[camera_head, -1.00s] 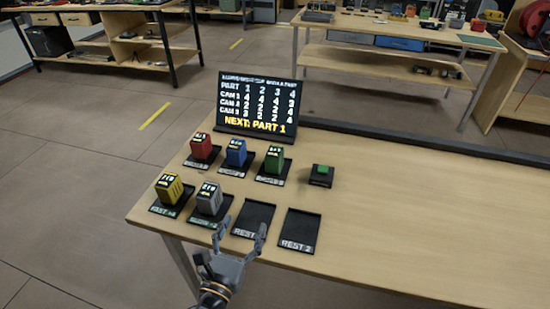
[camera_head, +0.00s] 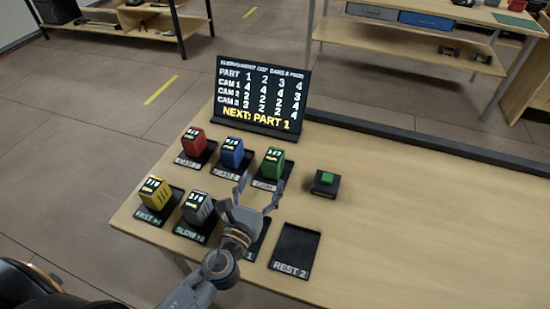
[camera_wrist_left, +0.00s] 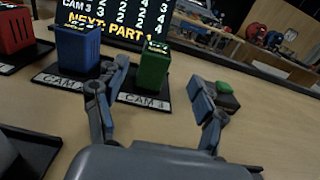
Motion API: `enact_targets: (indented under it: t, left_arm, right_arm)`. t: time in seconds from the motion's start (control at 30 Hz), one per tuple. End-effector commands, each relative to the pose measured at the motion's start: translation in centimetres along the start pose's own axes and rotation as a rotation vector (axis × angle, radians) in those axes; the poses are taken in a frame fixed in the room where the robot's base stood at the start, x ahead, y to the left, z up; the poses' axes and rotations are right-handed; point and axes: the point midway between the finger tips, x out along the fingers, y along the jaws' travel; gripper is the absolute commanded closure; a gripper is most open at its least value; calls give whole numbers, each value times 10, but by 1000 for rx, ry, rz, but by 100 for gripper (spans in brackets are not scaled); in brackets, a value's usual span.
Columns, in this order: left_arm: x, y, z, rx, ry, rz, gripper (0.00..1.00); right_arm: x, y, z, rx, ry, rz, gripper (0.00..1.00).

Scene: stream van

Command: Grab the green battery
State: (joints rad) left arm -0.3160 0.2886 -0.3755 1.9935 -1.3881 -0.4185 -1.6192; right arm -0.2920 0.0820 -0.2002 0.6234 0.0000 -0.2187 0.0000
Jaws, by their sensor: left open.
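The green battery (camera_head: 272,163) stands upright on its dark pad in the back row, at the right of the blue battery (camera_head: 231,152). In the left wrist view the green battery (camera_wrist_left: 153,68) stands ahead, between the fingers and nearer the left one. My left gripper (camera_head: 258,193) is open and empty, just in front of the green battery and apart from it. It also shows in the left wrist view (camera_wrist_left: 158,100) with its fingers spread. My right gripper is not in view.
A red battery (camera_head: 193,142), a yellow battery (camera_head: 155,193) and a grey battery (camera_head: 197,207) stand on pads. A green button (camera_head: 327,179) on a black box is to the right. A sign (camera_head: 262,97) stands behind. The REST 2 pad (camera_head: 296,247) is empty.

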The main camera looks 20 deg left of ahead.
Motion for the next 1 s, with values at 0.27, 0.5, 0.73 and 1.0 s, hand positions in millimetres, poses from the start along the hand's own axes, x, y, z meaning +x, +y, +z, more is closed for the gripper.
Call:
enact_targets:
  t: [0.27,0.5,0.73,1.0]
  left_arm:
    - [44,0,1,1,-1,0,30]
    - [66,3,2,0,-2,2,30]
    - [96,4,0,0,-1,1,30]
    - [99,4,-1,0,0,0,30]
  right_arm:
    - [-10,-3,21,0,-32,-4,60]
    - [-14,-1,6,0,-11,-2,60]
    - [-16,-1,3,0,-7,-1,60]
    - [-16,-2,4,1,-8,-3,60]
